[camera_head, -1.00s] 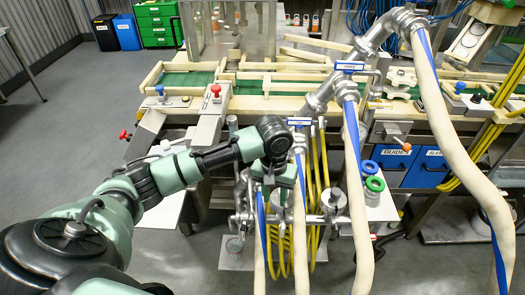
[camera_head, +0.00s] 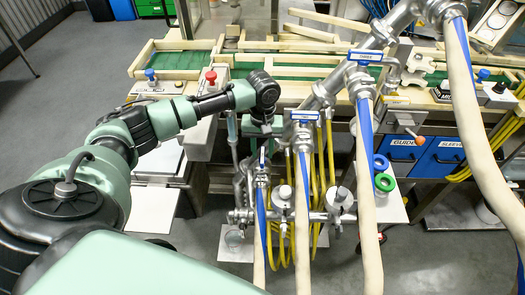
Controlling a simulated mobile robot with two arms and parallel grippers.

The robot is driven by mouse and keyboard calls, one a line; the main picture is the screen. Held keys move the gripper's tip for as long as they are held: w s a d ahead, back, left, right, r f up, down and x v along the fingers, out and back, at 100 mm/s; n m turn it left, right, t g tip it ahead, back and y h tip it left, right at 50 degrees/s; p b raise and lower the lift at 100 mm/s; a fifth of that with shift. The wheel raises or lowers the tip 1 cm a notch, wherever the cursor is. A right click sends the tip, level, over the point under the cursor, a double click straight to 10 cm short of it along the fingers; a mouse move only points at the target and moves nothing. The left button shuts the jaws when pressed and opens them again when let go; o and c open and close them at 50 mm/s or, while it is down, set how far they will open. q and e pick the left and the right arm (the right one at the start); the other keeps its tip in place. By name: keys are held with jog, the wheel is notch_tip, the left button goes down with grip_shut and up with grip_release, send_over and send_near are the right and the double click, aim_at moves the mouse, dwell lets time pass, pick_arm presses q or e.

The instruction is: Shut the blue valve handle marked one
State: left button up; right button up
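The middle valve's blue handle (camera_head: 304,115) and the right valve's blue handle (camera_head: 365,56) lie crosswise and carry labels too small to read surely. The leftmost valve (camera_head: 261,178) tops the left hose (camera_head: 259,235). My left gripper (camera_head: 263,148) points down right above this leftmost valve. It covers that valve's handle, so I cannot make out the handle or its marking. The fingers are too small and dark to show whether they are open. My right gripper is out of view.
A wooden-edged conveyor (camera_head: 180,60) with a green belt runs behind. A red knob (camera_head: 211,76) stands left of the valves. Yellow cables (camera_head: 318,180) hang between the hoses. Blue bins (camera_head: 401,150) are at the right. The floor at left is open.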

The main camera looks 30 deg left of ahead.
pick_arm(q)
jog(key=shift+w+f, duration=0.1)
jog(key=shift+f, duration=0.7)
grip_shut()
jog(key=shift+r, duration=0.1)
